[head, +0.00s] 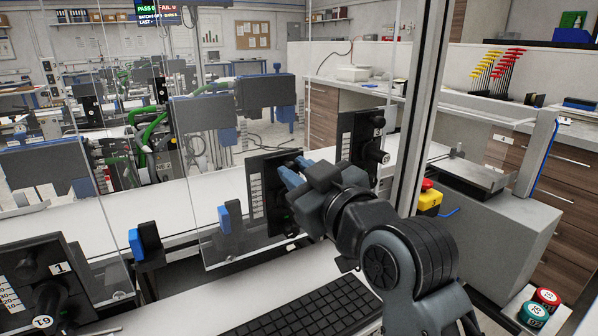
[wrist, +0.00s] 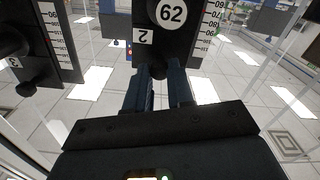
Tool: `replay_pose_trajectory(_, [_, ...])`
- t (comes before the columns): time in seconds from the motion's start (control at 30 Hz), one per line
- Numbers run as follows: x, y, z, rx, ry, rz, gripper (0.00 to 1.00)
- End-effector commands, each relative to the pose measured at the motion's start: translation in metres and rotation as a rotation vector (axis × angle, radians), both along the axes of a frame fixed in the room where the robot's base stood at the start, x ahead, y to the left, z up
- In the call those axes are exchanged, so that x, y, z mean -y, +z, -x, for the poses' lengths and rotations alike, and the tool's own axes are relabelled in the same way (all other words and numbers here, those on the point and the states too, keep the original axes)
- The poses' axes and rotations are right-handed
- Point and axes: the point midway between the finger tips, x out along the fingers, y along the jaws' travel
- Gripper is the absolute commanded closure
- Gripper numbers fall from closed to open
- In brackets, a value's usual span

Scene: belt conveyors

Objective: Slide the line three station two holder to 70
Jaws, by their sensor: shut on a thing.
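The station two holder is a dark upright plate (head: 256,200) with a scale strip, in the middle of the head view. In the wrist view the plate (wrist: 206,48) carries a white "2" tag and a round knob marked "62" (wrist: 171,13). My gripper (head: 291,172) is at the front of this plate. In the wrist view its two blue-grey fingers (wrist: 159,78) are closed on a dark part below the knob. The fingers and wrist hide part of the plate and the scale reading in the head view.
The station one plate (head: 73,262) is at lower left, the station three plate (head: 362,127) at right. Clear panels and a metal post (head: 424,100) stand close by.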

Motion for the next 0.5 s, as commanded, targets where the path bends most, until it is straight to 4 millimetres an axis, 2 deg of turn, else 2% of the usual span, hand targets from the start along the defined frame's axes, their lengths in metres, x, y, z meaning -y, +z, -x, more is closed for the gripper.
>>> replay_pose_trajectory(0.07, [-0.0004, 0.0013, 0.0002, 0.001, 0.0, -0.001, 1.0])
replay_pose_trajectory(0.1, [-0.0003, 0.0015, 0.0002, 0.002, 0.001, -0.001, 0.76])
replay_pose_trajectory(0.3, [-0.0002, 0.0016, 0.0001, 0.002, 0.001, -0.001, 0.57])
replay_pose_trajectory(0.37, [-0.0002, 0.0016, 0.0001, 0.002, 0.001, -0.001, 0.52])
replay_pose_trajectory(0.5, [-0.0001, 0.0016, 0.0, 0.001, 0.0, -0.001, 0.52])
